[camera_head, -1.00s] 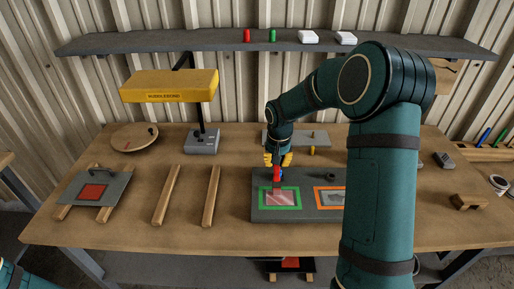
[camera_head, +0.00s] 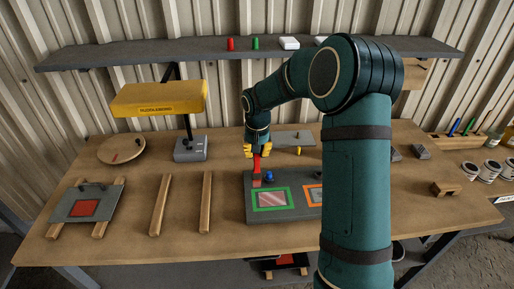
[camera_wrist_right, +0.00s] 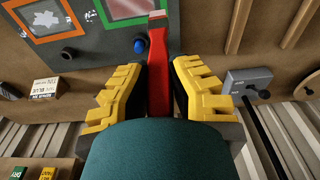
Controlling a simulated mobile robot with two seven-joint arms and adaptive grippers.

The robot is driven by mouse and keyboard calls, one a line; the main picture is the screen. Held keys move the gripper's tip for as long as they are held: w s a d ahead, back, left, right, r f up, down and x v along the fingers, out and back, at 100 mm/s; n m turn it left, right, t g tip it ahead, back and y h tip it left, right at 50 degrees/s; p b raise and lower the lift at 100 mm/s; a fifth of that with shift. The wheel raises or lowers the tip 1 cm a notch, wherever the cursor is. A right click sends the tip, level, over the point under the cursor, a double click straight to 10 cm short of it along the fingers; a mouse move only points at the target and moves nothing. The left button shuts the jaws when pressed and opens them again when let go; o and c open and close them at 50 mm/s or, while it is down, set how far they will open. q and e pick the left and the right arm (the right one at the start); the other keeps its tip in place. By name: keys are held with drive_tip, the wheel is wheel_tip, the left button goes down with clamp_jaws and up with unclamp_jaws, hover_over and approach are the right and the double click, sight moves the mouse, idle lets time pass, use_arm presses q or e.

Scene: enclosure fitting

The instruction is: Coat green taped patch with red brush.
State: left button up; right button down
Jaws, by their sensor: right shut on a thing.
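The green taped patch (camera_head: 272,199) is a pinkish, glossy rectangle framed in green tape on a dark grey panel (camera_head: 283,179). My right gripper (camera_head: 258,151) is shut on the red brush (camera_head: 256,168), whose lower end is at the frame's back left corner in the head view; I cannot tell whether it touches the panel. In the right wrist view the red brush (camera_wrist_right: 158,70) points away between the yellow fingers (camera_wrist_right: 157,88), and the green frame (camera_wrist_right: 126,10) is cut off at the top. My left gripper is out of view.
An orange taped patch (camera_head: 314,194) lies right of the green one, partly behind my right arm. A blue knob (camera_head: 269,176) stands on the panel beside the brush. Two wooden rails (camera_head: 206,202) and a yellow lamp (camera_head: 160,99) are to the left. Bare table lies between the rails.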

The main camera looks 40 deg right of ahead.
wheel_tip(320, 180, up, 2)
drive_tip(key=shift+r+p, duration=0.1)
drive_tip(key=shift+p, duration=0.45)
drive_tip(key=shift+s, duration=0.1)
